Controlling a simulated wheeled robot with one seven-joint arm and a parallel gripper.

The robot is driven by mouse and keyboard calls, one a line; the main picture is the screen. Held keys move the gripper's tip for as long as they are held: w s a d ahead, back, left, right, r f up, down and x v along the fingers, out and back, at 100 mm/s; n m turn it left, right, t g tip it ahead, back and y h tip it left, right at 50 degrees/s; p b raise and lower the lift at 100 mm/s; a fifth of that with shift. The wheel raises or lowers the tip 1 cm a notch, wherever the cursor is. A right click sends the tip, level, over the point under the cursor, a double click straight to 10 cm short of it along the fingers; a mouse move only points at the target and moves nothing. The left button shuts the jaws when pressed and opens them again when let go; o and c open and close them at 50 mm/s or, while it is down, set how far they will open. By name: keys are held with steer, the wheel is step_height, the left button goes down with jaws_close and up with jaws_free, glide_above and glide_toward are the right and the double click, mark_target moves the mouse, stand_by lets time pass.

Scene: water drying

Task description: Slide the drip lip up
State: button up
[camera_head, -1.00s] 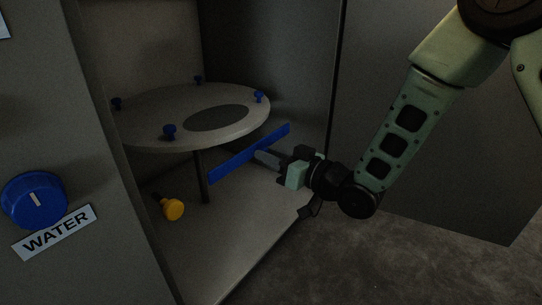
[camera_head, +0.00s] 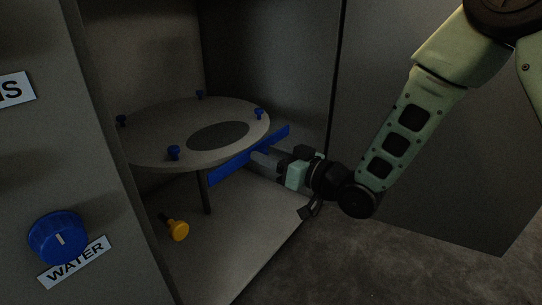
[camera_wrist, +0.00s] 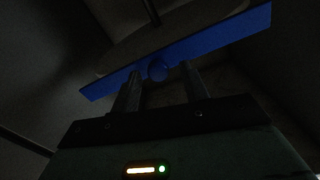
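The drip lip is a long blue strip (camera_head: 240,164) under the front rim of a round grey plate in the open cabinet. In the head view it runs slantwise, and the plate's rim hides part of its upper edge. In the wrist view the blue strip (camera_wrist: 215,38) crosses above the fingers, with a small round blue knob (camera_wrist: 157,70) on it. My gripper (camera_head: 264,160) is at the strip's front face. In the wrist view its two fingers (camera_wrist: 162,80) stand apart on either side of the knob, with a visible gap at the right. Contact is too dark to tell.
The round plate (camera_head: 165,130) carries several blue knobs and stands on a post. A yellow knob (camera_head: 179,231) is low inside the cabinet. A blue dial (camera_head: 57,238) and a WATER label (camera_head: 76,262) are on the left panel. An open door stands right, behind my arm.

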steer(key=p+v, duration=1.1)
steer(key=v, duration=0.6)
steer(key=shift+d, duration=0.2)
steer(key=shift+s+a, duration=0.1)
